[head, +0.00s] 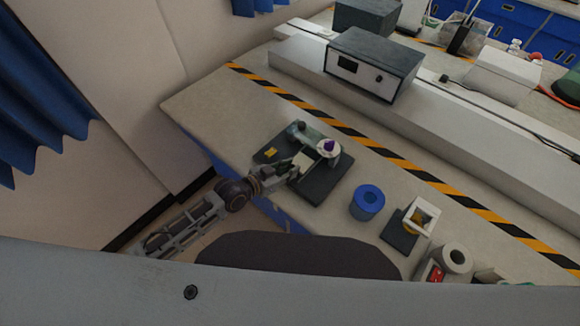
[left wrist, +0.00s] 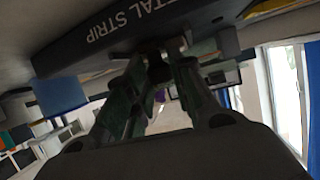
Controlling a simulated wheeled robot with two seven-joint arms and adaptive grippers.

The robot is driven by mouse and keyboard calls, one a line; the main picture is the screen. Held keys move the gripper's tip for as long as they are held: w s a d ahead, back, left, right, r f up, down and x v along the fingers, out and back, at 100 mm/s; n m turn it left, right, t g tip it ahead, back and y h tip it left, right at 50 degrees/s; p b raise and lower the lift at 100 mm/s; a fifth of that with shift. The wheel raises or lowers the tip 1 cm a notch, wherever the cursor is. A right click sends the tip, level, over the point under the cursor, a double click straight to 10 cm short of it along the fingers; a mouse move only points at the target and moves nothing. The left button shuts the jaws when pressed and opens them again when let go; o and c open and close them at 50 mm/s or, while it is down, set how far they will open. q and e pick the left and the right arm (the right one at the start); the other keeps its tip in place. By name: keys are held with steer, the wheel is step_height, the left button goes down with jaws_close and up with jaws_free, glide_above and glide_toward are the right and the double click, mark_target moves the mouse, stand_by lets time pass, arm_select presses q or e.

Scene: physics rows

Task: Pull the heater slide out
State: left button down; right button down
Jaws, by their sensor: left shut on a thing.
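My left gripper (head: 298,163) reaches in from the left over the plate. In the left wrist view its fingers (left wrist: 160,62) are closed on a small dark part (left wrist: 152,47), seemingly the heater slide's handle, beside the dark edge lettered "TAL STRIP" (left wrist: 112,30). The fingers and arm hide much of the slide, so how far out it stands is unclear. My right gripper is not in view.
A blue cylinder (head: 367,202) stands right of the plate. Beyond it are a white frame on a dark base (head: 397,231) and a grey ring-shaped part (head: 457,260). A grey instrument box (head: 372,64) sits on the raised shelf. Bench left of the plate is clear.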

arm_select(q)
steer(key=c, duration=1.5)
jaws_free()
steer(key=shift+s+a, duration=0.1)
steer(key=shift+a, duration=0.05)
steer(key=v, duration=1.2)
steer(key=shift+s+f, duration=0.1)
